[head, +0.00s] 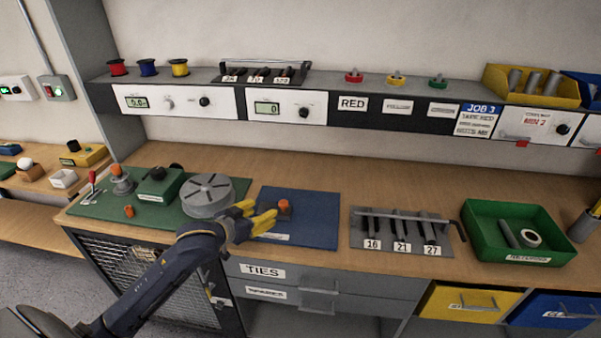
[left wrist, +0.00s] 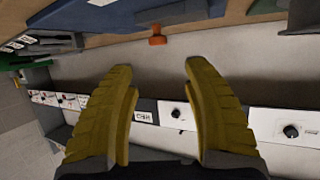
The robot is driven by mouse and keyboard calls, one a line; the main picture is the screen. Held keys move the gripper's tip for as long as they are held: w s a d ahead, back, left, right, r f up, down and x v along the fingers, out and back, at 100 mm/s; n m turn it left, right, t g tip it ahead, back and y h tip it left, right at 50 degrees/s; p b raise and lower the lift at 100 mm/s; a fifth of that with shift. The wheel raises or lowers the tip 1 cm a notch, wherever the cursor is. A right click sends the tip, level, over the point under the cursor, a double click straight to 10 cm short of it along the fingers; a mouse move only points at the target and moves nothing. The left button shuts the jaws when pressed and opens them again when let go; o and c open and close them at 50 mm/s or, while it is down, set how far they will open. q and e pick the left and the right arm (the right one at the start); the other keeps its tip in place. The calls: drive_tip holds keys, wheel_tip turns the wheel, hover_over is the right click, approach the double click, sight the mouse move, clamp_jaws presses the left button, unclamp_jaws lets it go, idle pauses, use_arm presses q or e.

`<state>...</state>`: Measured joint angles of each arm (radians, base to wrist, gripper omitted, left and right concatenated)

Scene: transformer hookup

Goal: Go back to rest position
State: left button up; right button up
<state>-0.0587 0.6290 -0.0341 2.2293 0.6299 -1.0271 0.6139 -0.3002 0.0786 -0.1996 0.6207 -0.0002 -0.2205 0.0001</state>
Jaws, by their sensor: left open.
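My left gripper (head: 256,218) has yellow fingers and reaches over the bench from the left in the head view. It is just in front of the orange knob-like piece (head: 284,206) on the blue mat (head: 318,215). In the left wrist view the two yellow fingers (left wrist: 162,115) are spread apart with nothing between them. The orange piece also shows there (left wrist: 157,36), beyond the fingertips. My right gripper is in neither view.
A grey slotted disc (head: 208,192) stands on the green mat (head: 100,207), close behind my left gripper. A grey tool rack (head: 360,240) and a green bin (head: 512,210) stand to the right. A shelf with labelled panels (head: 352,103) runs above the bench.

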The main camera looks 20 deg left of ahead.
use_arm(q)
drive_tip(key=shift+m+g+y, duration=0.5)
drive_tip(key=shift+y, duration=0.2)
drive_tip(key=s+f, duration=0.1)
drive_tip(key=f, duration=0.1)
drive_tip(key=s+d+f, duration=0.1)
drive_tip(key=s, duration=0.1)
drive_tip(key=s+d+f, duration=0.1)
drive_tip(key=f, duration=0.1)
drive_tip(key=shift+s+f, duration=0.3)
drive_tip(key=shift+f, duration=0.05)
drive_tip(key=s+d+f+m+g+y, duration=0.1)
drive_tip(key=s+f+m+g+y, duration=0.3)
drive_tip(key=s, duration=0.7)
drive_tip(key=s+d+f+g+y, duration=0.15)
drive_tip(key=s+f, duration=0.45)
drive_tip(key=s, duration=0.6)
drive_tip(key=s+d+f+g+h, duration=0.1)
drive_tip(key=d+f+h, duration=0.1)
drive_tip(key=f, duration=1.3)
drive_tip(key=s+d+f+g+h, duration=0.1)
drive_tip(key=d+f, duration=0.2)
drive_tip(key=f, duration=1.3)
drive_tip(key=s+f+n+g+h, duration=0.1)
drive_tip(key=s+f+n+g, duration=0.2)
drive_tip(key=s+f, duration=1.7)
drive_tip(key=shift+s+f+h, duration=0.35)
drive_tip(key=shift+s+f, duration=0.05)
drive_tip(key=shift+s, duration=0.75)
